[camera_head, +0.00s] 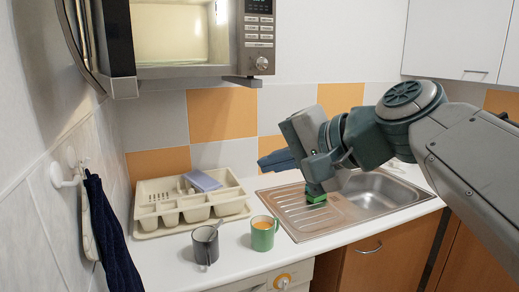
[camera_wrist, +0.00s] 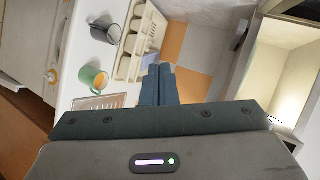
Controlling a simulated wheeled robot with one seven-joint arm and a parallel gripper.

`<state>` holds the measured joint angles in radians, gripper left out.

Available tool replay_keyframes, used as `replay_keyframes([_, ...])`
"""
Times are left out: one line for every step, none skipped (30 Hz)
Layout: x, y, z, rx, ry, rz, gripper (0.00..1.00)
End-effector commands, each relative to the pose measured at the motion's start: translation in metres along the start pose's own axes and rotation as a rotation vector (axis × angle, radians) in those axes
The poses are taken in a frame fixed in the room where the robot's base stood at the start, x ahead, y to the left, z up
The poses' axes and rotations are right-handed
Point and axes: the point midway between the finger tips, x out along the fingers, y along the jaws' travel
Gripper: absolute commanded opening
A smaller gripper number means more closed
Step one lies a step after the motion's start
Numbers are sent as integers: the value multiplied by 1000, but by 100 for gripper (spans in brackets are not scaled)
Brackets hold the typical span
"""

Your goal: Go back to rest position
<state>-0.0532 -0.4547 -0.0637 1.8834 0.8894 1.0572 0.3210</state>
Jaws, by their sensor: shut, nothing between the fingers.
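My gripper (camera_head: 276,160) is at the end of my arm, raised above the draining board of the sink. Its dark blue fingers point left, toward the tiled wall behind the dish rack. In the wrist view the fingers (camera_wrist: 158,84) are together with nothing between them. No object touches the fingertips.
A cream dish rack (camera_head: 160,222) stands on the counter, with a grey mug (camera_head: 205,246) and a green mug (camera_head: 263,236) in front. The metal sink (camera_head: 376,196) is under my arm. An open microwave (camera_head: 258,30) is above left. A dark towel (camera_head: 110,235) hangs left.

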Motion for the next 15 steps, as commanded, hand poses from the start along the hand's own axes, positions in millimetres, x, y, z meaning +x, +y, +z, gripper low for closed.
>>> replay_keyframes([11, 38, 1, -30, 5, 98, 0])
replay_keyframes([16, 60, 2, -55, 8, 159, 0])
replay_keyframes([22, 91, 3, -92, 6, 241, 0])
replay_keyframes([25, 113, 5, -122, 1, 303, 0])
replay_keyframes([28, 136, 7, -153, -5, 364, 0])
replay_keyframes([29, 166, 11, -197, -18, 444, 0])
replay_keyframes([29, 187, 14, -232, -31, 502, 0])
replay_keyframes([28, 207, 17, -265, -44, 557, 0])
replay_keyframes([26, 232, 22, -312, -67, 626, 0])
replay_keyframes([24, 250, 25, -345, -84, 674, 0])
replay_keyframes([22, 266, 28, -378, -102, 717, 0])
replay_keyframes([19, 284, 32, -419, -127, 769, 0])
replay_keyframes([16, 296, 36, -447, -146, 804, 0])
replay_keyframes([14, 307, 38, -472, -162, 834, 0])
replay_keyframes([10, 319, 41, -503, -182, 867, 0])
